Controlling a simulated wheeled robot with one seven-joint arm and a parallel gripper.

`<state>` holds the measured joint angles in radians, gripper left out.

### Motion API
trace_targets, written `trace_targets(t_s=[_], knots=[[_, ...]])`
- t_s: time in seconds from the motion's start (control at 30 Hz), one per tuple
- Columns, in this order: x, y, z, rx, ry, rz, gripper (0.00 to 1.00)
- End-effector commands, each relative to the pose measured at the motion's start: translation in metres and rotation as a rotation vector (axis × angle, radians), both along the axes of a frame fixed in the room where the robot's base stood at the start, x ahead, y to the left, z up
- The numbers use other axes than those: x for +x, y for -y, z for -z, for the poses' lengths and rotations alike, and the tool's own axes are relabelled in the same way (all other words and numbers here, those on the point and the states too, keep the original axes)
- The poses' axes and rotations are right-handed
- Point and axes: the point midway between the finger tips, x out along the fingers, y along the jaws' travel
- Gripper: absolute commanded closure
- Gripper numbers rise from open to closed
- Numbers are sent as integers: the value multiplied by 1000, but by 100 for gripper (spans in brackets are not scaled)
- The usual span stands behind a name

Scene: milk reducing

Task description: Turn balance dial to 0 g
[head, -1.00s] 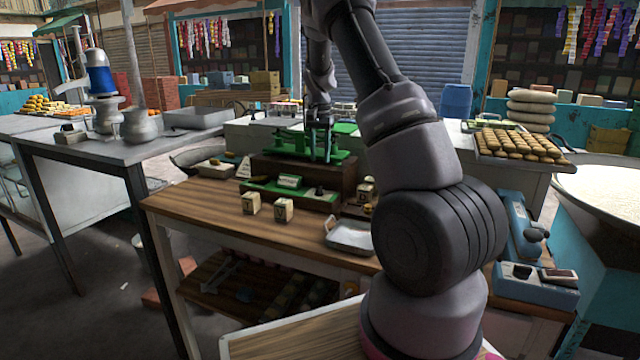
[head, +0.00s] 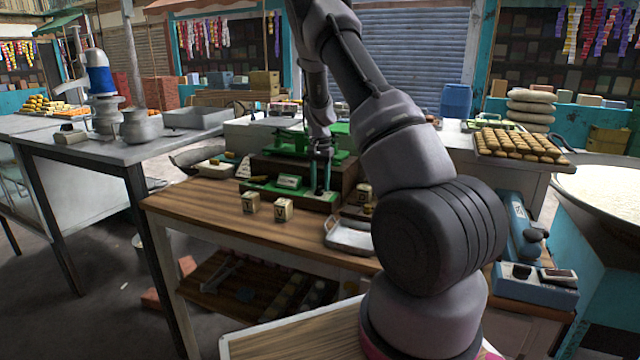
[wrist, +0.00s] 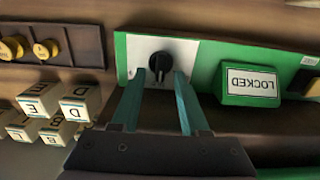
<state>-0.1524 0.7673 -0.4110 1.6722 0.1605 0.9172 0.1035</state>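The black balance dial (wrist: 160,65) sits on a white patch of the green panel in the wrist view, its pointer aimed toward the bottom of the picture. My gripper (wrist: 160,76) is open, its two teal fingertips apart on either side of the dial's lower part. I cannot tell whether they touch it. In the head view my gripper (head: 321,190) is at the right end of the green balance base (head: 265,185), and the dial is hidden there. The green balance beam (head: 335,154) stands behind it. A LOCKED sign (wrist: 250,84) appears upside down beside the dial.
Lettered cubes (wrist: 62,105) lie left of my gripper in the wrist view, near brass weights (wrist: 28,48) in a dark holder. The table's left front is clear.

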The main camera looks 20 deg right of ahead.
Motion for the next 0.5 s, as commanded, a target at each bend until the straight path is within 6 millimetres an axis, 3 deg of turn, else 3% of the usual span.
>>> trace_targets(t_s=[0.03,0.1,0.5], knots=[[0,0,0,0,0,0,74],[0,0,0,0,0,0,100],[0,0,0,0,0,-33,100]])
